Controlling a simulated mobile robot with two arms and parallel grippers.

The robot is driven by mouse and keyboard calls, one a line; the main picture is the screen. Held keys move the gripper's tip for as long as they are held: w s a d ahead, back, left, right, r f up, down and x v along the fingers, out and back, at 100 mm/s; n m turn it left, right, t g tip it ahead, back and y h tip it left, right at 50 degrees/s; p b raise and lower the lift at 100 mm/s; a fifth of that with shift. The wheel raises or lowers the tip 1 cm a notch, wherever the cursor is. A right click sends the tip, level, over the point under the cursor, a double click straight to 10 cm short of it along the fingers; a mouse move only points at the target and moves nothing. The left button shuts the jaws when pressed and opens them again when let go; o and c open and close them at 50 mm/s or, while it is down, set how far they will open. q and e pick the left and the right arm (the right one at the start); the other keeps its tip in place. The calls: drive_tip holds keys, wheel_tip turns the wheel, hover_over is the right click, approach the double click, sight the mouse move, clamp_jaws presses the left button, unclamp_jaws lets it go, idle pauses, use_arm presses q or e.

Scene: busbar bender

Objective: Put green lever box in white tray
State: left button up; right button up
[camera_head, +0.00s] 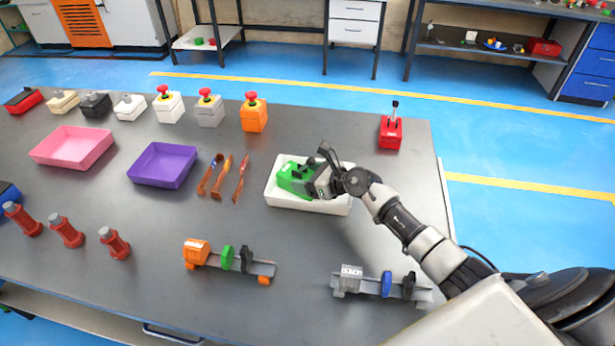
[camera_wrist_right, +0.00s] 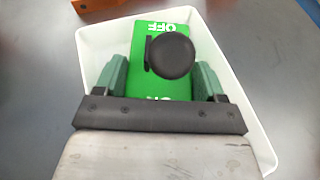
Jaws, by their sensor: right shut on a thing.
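The green lever box (camera_head: 294,178) is at the white tray (camera_head: 312,206), inside its walls as seen from the head. In the right wrist view the green box (camera_wrist_right: 163,88) shows "OFF" lettering and a round black lever knob, with the white tray (camera_wrist_right: 95,45) around it. My right gripper (camera_head: 316,182) is shut on the green lever box, with a green finger pad on each side of it in the wrist view (camera_wrist_right: 163,78). Whether the box rests on the tray floor cannot be told. My left gripper is not in view.
A purple tray (camera_head: 163,166) and a pink tray (camera_head: 72,148) stand to the left. Copper strips (camera_head: 225,178) lie between the purple and white trays. A red lever box (camera_head: 390,132) stands at the back right. Two bending fixtures (camera_head: 228,258) (camera_head: 380,284) lie in front.

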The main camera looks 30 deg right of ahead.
drive_tip(key=o, duration=1.2)
drive_tip(key=shift+c, duration=0.2)
drive_tip(key=shift+r+p, duration=0.2)
drive_tip(key=shift+p, duration=0.1)
drive_tip(key=v, duration=0.7)
drive_tip(key=b+v, duration=0.1)
drive_tip(key=v, duration=0.2)
drive_tip(key=shift+s+d+f, duration=0.2)
drive_tip(key=shift+s+d, duration=0.05)
drive_tip(key=shift+s+d+r, duration=0.3)
drive_tip(key=shift+s+r, duration=0.1)
drive_tip(key=shift+s, duration=0.15)
